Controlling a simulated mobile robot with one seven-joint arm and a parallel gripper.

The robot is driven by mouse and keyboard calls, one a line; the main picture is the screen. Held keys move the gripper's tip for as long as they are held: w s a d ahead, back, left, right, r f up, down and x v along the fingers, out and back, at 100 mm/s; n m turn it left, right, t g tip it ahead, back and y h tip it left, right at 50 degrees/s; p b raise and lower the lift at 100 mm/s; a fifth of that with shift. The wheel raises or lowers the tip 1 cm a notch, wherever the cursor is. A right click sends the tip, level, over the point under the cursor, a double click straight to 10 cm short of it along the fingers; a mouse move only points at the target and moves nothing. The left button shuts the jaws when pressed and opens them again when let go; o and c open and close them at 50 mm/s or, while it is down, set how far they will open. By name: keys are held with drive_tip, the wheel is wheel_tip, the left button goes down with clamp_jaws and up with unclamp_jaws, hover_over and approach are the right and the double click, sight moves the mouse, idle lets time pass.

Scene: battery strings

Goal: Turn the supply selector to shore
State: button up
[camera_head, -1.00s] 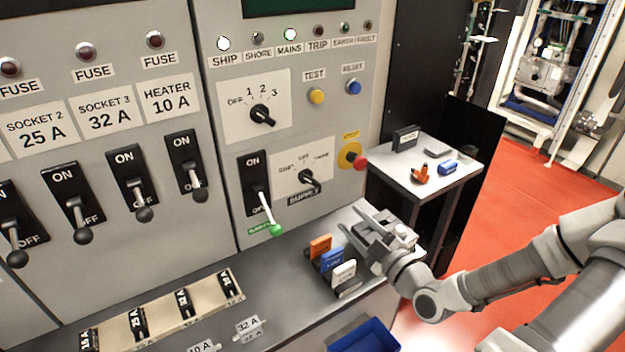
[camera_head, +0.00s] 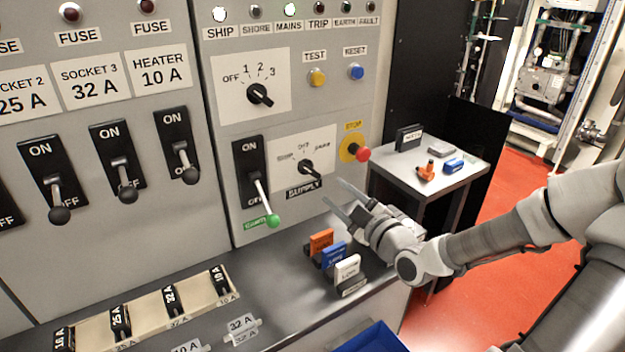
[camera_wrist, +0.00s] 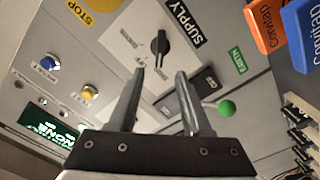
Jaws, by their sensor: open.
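The supply selector (camera_head: 308,168) is a black knob on a white plate, above the SUPPLY label, on the grey panel. Its position labels are blurred, and I cannot tell which one it points to. In the wrist view the selector (camera_wrist: 160,43) lies beyond the fingertips, roughly between their lines. My gripper (camera_head: 336,196) is open and empty, in front of the panel, below and right of the selector in the head view. Its two fingers (camera_wrist: 160,76) are apart in the wrist view and do not touch the knob.
A green-tipped earth lever (camera_head: 272,221) sticks out left of the selector. A red stop button (camera_head: 362,154) is on its right. Orange, blue and white tags (camera_head: 335,255) stand on the ledge below. A small side table (camera_head: 440,185) stands right. The SHIP lamp (camera_head: 219,14) is lit.

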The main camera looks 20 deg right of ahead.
sight(311, 171)
drive_tip(key=w, duration=0.3)
drive_tip(key=w+a, duration=0.1)
drive_tip(key=w, duration=0.3)
drive_tip(key=w+a, duration=0.1)
drive_tip(key=w, duration=0.2)
drive_tip(key=shift+w, duration=0.2)
clamp_jaws()
